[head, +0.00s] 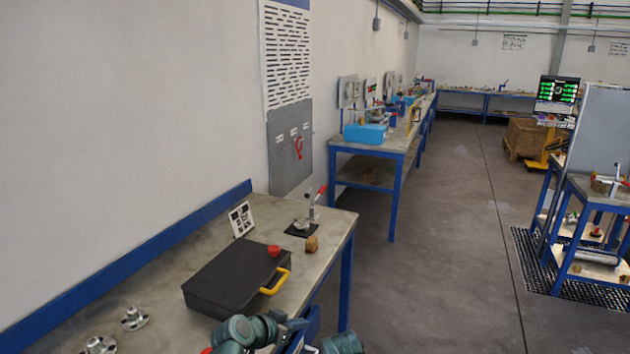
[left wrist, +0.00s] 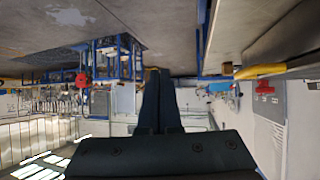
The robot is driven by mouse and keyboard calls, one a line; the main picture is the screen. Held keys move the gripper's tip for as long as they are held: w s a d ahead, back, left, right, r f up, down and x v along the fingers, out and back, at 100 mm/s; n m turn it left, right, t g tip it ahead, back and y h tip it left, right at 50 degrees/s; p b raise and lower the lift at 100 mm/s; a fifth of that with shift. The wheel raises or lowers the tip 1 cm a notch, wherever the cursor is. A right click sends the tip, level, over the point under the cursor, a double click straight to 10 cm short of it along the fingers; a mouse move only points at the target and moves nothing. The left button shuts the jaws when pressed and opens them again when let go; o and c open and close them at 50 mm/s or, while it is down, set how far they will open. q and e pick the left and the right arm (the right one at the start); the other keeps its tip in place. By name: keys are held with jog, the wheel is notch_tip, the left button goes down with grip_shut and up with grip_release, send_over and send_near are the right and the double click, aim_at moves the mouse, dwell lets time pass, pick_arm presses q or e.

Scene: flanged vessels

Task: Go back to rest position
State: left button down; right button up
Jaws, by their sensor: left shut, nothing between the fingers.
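My left gripper (head: 296,325) is at the bottom of the head view, low beside the front edge of the near workbench (head: 335,228). In the left wrist view its two dark fingers (left wrist: 158,75) lie together, shut, with nothing held between them. That view is upside down and shows the room beyond the fingers. My right gripper does not show in either view.
A blue-legged cart (head: 590,215) stands right. The floor between is clear.

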pick_arm(q)
jog(key=s+d+f+g+y, duration=0.2)
jog(key=s+d+f+g, duration=0.3)
jog(key=s, duration=0.4)
jog(key=s+a+f+n+g+y, duration=0.1)
jog(key=s+a+g+y, duration=0.1)
jog(key=s+y, duration=0.1)
jog(key=s+a+f+n+g+y+p, duration=0.1)
jog(key=s+a+f+n+g+y, duration=0.1)
jog(key=s, duration=0.3)
jog(key=shift+s+a+y, duration=0.35)
jog(key=shift+a+y, duration=0.35)
